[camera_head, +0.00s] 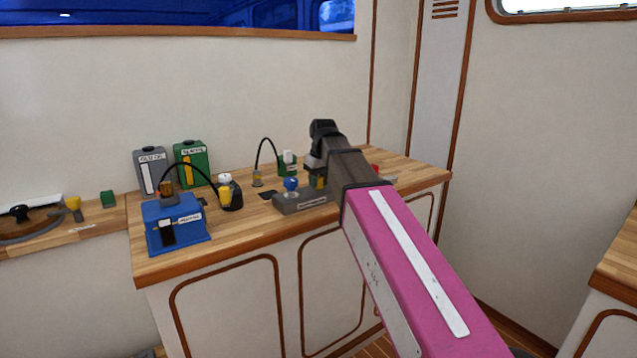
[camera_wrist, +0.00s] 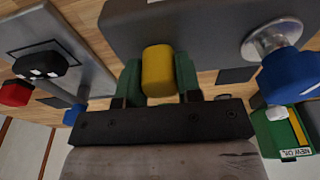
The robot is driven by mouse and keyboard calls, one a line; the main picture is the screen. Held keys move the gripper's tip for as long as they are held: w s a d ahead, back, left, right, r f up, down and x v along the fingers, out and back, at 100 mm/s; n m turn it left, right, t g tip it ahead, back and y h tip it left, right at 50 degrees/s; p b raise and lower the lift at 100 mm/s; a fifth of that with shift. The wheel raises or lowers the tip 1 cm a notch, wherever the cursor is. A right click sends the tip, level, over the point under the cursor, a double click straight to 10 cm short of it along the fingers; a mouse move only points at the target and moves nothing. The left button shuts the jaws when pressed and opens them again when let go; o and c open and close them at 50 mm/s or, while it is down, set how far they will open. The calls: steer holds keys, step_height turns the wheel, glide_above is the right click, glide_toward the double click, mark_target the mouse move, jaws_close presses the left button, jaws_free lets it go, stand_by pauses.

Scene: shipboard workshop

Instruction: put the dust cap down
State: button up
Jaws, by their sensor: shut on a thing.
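The dust cap is a small yellow cylinder (camera_wrist: 157,70) held between the green finger pads of my gripper (camera_wrist: 157,78) in the wrist view. In the head view my gripper (camera_head: 316,170) is low over the workbench, and my own arm covers part of it. A bit of yellow shows there between the fingers. The cap is beside the dark grey block with a blue-knobbed lever (camera_wrist: 190,22); the block also shows in the head view (camera_head: 302,202). I cannot tell whether the cap touches the block or the bench.
The wooden bench (camera_head: 260,228) carries a blue box (camera_head: 180,238), a grey canister (camera_head: 150,170), a green canister (camera_head: 190,160) and a dark bottle with yellow (camera_head: 232,195). The wrist view shows a grey plate with black and red knobs (camera_wrist: 75,60) at left and a green box (camera_wrist: 275,135) at right.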

steer(key=shift+r, duration=0.6)
steer(key=r, duration=0.2)
steer(key=a+r, duration=0.1)
steer(key=shift+s+r, duration=0.2)
steer(key=shift+s, duration=0.05)
steer(key=s+a+r, duration=0.1)
steer(key=a+r, duration=0.1)
steer(key=a, duration=0.1)
steer(key=s+a+r, duration=0.4)
steer(key=a, duration=0.1)
steer(key=shift+a, duration=0.35)
steer(key=s+a+f, duration=0.1)
steer(key=a+f, duration=0.2)
steer(key=a, duration=1)
glide_above(269, 194)
steer(key=f, duration=0.7)
steer(key=shift+s+d+f, duration=0.15)
steer(key=shift+s, duration=0.1)
steer(key=shift+f, duration=2)
steer(key=shift+f, duration=0.15)
